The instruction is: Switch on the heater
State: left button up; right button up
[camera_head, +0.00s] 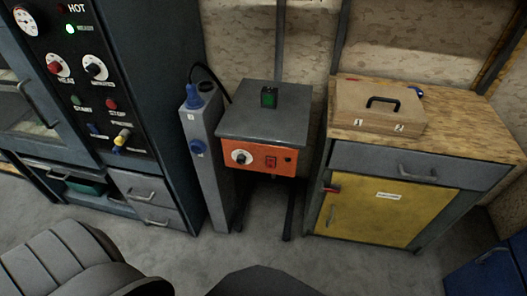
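A grey box unit with an orange front panel (258,159) stands in the middle, and it may be the heater. The panel carries a white dial (241,157) at its left and a small red switch (271,162) right of the middle. The switch is too small to tell its position. A small dark block with a green face (268,97) stands on the grey top (264,117). Neither of my grippers is in view.
A grey post (201,142) with blue sockets is beside the unit. A wooden case (378,113) lies on the yellow-doored bench (386,212) at right. Floor in front is partly clear.

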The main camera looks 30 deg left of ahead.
aim_at(271, 162)
jog(key=k, duration=0.5)
jog(key=z, duration=1.05)
jog(key=i, duration=0.7)
jog(key=u, duration=1.05)
